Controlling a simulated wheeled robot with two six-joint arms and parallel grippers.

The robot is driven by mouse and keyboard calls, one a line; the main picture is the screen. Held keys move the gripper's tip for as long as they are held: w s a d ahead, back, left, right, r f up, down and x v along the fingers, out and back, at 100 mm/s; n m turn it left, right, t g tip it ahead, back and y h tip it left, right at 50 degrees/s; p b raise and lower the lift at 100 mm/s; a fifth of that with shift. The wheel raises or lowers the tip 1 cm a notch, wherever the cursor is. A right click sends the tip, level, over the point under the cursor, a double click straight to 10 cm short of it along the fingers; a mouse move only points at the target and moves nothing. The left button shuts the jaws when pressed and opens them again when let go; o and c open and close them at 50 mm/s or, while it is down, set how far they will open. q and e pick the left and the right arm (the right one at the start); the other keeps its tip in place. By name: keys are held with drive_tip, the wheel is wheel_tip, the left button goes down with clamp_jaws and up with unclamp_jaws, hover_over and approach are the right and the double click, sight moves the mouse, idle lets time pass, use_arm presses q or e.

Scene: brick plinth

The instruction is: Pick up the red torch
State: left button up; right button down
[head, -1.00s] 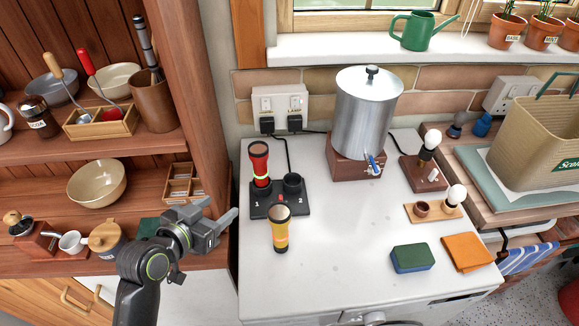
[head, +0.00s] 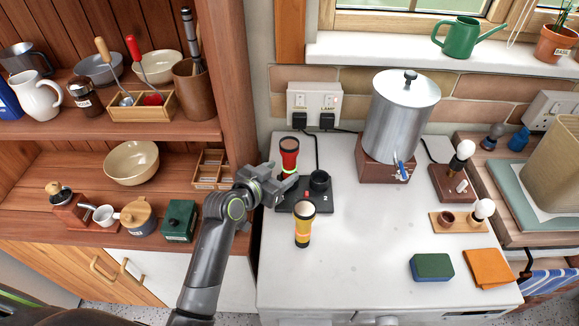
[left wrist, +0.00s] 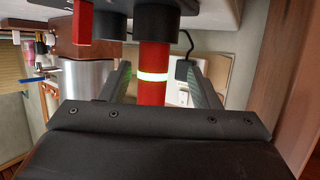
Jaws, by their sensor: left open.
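The red torch (head: 289,152) stands upright in the left socket of a black two-socket charger (head: 325,198). My left gripper (head: 280,180) is open at the torch's left side, low on its body, and hides part of it and the left socket. In the left wrist view, which looks upside down, the red torch (left wrist: 154,92) with its bright band shows between the two open fingers, with a gap on each side. I cannot tell how deep it sits between them. My right gripper is not in view.
A yellow torch (head: 304,228) stands just in front of the charger. The charger's right socket (head: 320,180) is empty. A metal urn (head: 402,115) stands behind to the right. The wooden shelf unit's side (head: 232,90) is close on the left. The white top's front middle is clear.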

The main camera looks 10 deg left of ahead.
sight(286, 171)
use_arm(q)
drive_tip(key=shift+d+r+p+x, duration=0.15)
drive_tip(key=shift+p+x, duration=0.1)
drive_tip(key=shift+x, duration=0.55)
drive_tip(key=shift+d+p+x, duration=0.15)
drive_tip(key=shift+p+x, duration=0.1)
drive_tip(key=shift+x, duration=0.5)
drive_tip(key=shift+d+r+p+x, duration=0.15)
drive_tip(key=shift+p+x, duration=0.1)
drive_tip(key=shift+x, duration=0.55)
drive_tip(key=shift+w+d+f, duration=0.1)
drive_tip(key=shift+w+f, duration=0.1)
drive_tip(key=shift+f, duration=0.1)
drive_tip(key=shift+c, duration=0.4)
drive_tip(key=shift+r, duration=0.1)
drive_tip(key=c, duration=1.1)
